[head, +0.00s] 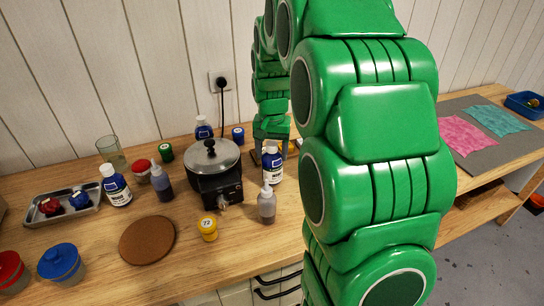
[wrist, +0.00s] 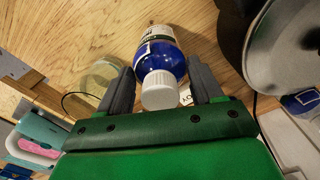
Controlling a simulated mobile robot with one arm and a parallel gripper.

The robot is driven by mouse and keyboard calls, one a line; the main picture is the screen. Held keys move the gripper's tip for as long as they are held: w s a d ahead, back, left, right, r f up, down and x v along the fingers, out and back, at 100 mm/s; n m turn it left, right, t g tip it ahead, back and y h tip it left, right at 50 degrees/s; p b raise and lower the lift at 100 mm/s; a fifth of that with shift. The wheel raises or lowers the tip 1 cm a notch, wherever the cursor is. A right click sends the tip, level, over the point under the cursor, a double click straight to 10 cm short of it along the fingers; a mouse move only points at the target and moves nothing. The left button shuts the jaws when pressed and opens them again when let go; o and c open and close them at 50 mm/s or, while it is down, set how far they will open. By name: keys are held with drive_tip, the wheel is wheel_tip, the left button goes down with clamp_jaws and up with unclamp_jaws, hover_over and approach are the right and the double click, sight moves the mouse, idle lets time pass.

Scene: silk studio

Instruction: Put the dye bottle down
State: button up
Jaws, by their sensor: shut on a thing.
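The dye bottle (head: 272,163) is white-capped with a blue and white label. It stands roughly upright just right of the black pot. In the wrist view the same bottle (wrist: 165,57) lies between the two dark fingers, its cap toward me. My gripper (wrist: 162,75) is shut on it; in the head view my gripper (head: 264,150) is partly hidden by the bottle and my green arm. The bottle's base is close to the wooden counter (head: 185,275); I cannot tell whether it touches.
The pot (head: 212,165) on its black heater stands close left of the bottle. A small dropper bottle (head: 267,204) is close in front. A yellow jar (head: 208,228), a cork mat (head: 147,240), another similar bottle (head: 116,186) and a metal tray (head: 82,216) stand leftward. Bare wood lies around the mat.

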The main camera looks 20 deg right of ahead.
wheel_tip(320, 180, up, 9)
drive_tip(key=shift+f, duration=0.2)
wheel_tip(320, 180, up, 8)
drive_tip(key=w+a+n, duration=0.3)
drive_tip(key=a+n, duration=0.3)
drive_tip(key=a, duration=1.6)
drive_tip(key=s+a+n, duration=0.3)
drive_tip(key=s+a, duration=0.2)
drive_tip(key=a, duration=0.6)
drive_tip(key=s+a+n, duration=0.4)
drive_tip(key=a, duration=0.7)
drive_tip(key=s+a+n, duration=0.3)
drive_tip(key=s+a, duration=0.2)
drive_tip(key=a, duration=0.6)
drive_tip(key=w+a+f, duration=0.5)
drive_tip(key=f, duration=0.4)
drive_tip(key=w+a+f, duration=0.5)
drive_tip(key=f, duration=0.4)
